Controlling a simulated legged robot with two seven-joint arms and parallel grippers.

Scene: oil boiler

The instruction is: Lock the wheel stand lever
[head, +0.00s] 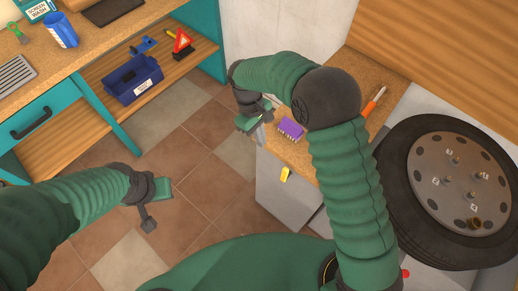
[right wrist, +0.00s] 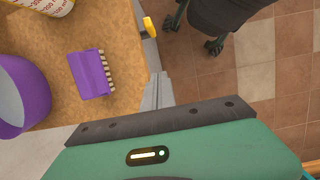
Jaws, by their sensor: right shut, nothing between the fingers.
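A car wheel (head: 448,185) lies flat at the right, hiding most of what bears it. A small yellow lever-like piece (head: 287,174) sticks out at the front edge of the counter over a grey cabinet; a yellow piece (right wrist: 149,27) also shows at the counter edge in the right wrist view. I cannot tell whether it is the stand lever. My right gripper (head: 260,138) is shut and empty, left of the purple brush and above-left of the yellow piece. Its closed fingers (right wrist: 158,90) point toward the yellow piece, apart from it. My left gripper (head: 149,222) hangs over the floor; its fingers are unclear.
A purple brush (head: 290,128) and an orange-handled tool (head: 374,101) lie on the right counter. A purple round container (right wrist: 20,95) shows in the wrist view. A teal workbench (head: 90,120) with a blue toolbox (head: 133,78) stands left. Tiled floor between is clear.

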